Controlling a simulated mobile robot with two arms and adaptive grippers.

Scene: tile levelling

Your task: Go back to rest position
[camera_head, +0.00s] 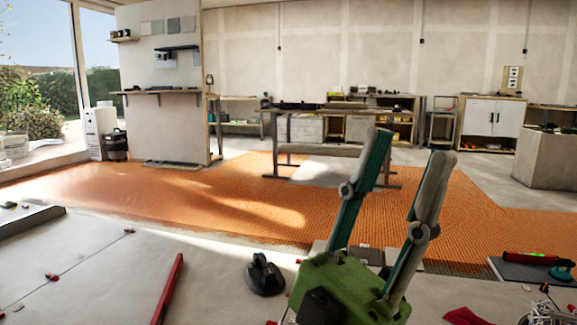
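My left gripper (409,146) is raised in the lower right of the head view, with its green body low and its two fingers pointing up. The fingers stand apart with nothing between them, so it is open and empty. It is above the floor and hides part of the floor and the orange matting behind it. My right gripper is out of view. Large grey tiles (90,275) with small red levelling pieces cover the floor at lower left. A black suction-cup-like tool (264,275) stands on the tiles, left of the gripper and apart from it.
A red bar (168,290) lies on the tiles. At right, a dark slab (530,271) carries a red tool and a teal one. Orange matting (180,200) stretches clear toward a workbench (330,146).

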